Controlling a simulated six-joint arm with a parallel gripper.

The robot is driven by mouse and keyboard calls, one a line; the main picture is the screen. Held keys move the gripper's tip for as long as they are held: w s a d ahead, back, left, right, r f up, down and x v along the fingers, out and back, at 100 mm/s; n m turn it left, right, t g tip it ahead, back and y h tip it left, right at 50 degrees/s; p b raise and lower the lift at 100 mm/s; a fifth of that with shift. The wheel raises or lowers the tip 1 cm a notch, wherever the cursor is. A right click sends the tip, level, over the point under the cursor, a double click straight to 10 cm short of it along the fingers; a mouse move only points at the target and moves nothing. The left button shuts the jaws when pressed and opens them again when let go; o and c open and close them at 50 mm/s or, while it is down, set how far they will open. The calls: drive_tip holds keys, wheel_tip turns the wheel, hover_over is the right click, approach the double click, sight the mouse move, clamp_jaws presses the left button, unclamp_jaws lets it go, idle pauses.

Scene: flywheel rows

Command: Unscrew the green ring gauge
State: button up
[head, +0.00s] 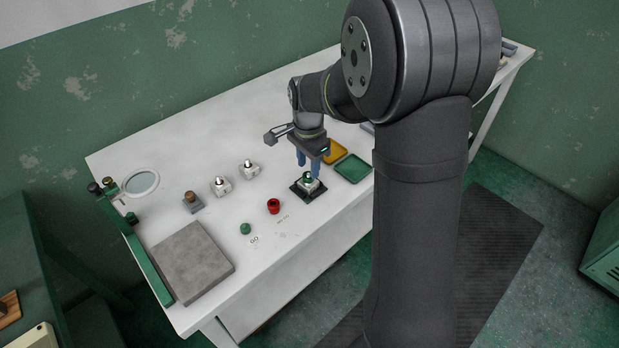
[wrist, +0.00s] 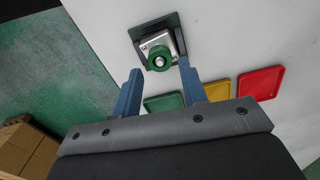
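The green ring gauge (head: 308,176) sits on a pale metal block in a dark square fixture (head: 296,189) near the table's front edge. In the wrist view the green ring gauge (wrist: 159,60) is around a bright metal stud, on the block's top. My gripper (head: 308,166) points down just above it. In the wrist view my gripper (wrist: 160,67) is open, with one blue finger on each side of the ring's near part. The fingers look apart from the ring, though the height gap is hard to judge.
A green tray (head: 353,169) and a yellow tray (head: 336,151) lie beside the fixture; a red tray (wrist: 261,82) shows in the wrist view. A red piece (head: 273,206), a green piece (head: 245,229), metal blocks (head: 221,186) and a grey plate (head: 192,262) stand to the left.

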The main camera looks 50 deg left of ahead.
drive_tip(key=shift+f, duration=0.15)
drive_tip(key=shift+f, duration=1.35)
drive_tip(key=c, duration=0.7)
drive_tip(key=n, duration=0.5)
drive_tip(key=shift+c, duration=0.2)
drive_tip(key=shift+r+n, duration=0.1)
drive_tip(key=shift+n, duration=0.8)
drive_tip(key=n, duration=0.3)
